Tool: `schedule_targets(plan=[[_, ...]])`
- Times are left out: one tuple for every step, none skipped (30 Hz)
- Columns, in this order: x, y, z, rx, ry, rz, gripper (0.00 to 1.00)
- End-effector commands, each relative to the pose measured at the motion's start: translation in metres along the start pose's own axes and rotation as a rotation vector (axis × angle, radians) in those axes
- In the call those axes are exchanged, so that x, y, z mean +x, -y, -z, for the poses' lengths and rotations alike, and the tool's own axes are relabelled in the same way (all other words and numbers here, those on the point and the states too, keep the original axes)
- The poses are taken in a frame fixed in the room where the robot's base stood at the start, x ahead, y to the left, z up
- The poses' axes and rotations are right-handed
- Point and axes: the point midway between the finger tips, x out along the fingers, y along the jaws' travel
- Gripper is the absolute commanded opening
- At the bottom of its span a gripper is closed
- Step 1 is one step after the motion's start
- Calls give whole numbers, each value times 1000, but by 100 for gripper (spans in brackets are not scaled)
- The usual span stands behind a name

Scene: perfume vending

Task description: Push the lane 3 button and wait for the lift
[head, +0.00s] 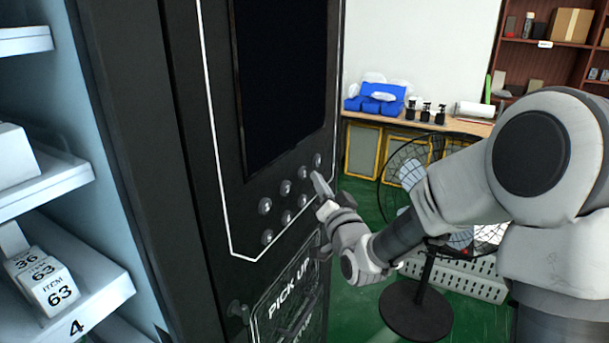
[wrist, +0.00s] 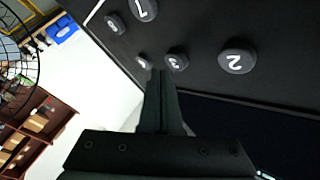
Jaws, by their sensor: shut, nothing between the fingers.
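The lane 3 button (wrist: 177,60) is a round dark knob marked 3 on the black machine panel. In the head view it appears to be the third knob in the upper row (head: 302,172). My gripper (head: 317,178) is shut and empty, its fingers pointing at the panel by the right end of the knobs. In the wrist view the closed fingertips (wrist: 161,74) are just beside button 3, between it and a smaller-looking knob to its left (wrist: 142,60). I cannot tell whether they touch the panel. I cannot make out the lift.
Button 2 (wrist: 238,61), button 7 (wrist: 145,9) and button 8 (wrist: 115,23) are nearby. The pick-up door (head: 290,292) is below the buttons. Shelves with white boxes (head: 47,288) are at left. A black fan (head: 418,300) stands behind my arm.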

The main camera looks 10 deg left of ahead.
Motion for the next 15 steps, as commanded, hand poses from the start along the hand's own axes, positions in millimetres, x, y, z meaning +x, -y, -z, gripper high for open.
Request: schedule_targets(plan=[[0,0,0,0,0,0,0],[0,0,0,0,0,0,0],[0,0,0,0,0,0,0],[0,0,0,0,0,0,0],[-1,-1,1,-1,-1,-1,0],[-3,-3,2,-1,-1,-1,0],[-5,-4,4,-2,-2,-1,0],[-7,-6,5,-3,-2,-1,0],[-10,-8,8,-3,-3,-1,0],[-12,-10,9,-3,-3,-1,0],[-14,-11,10,-2,-2,-2,0],[-17,-13,12,-2,-1,-1,0],[-19,-14,13,-3,-1,-1,0],[-21,-16,16,-3,-2,-1,0],[-24,-18,18,-2,-3,-2,0]])
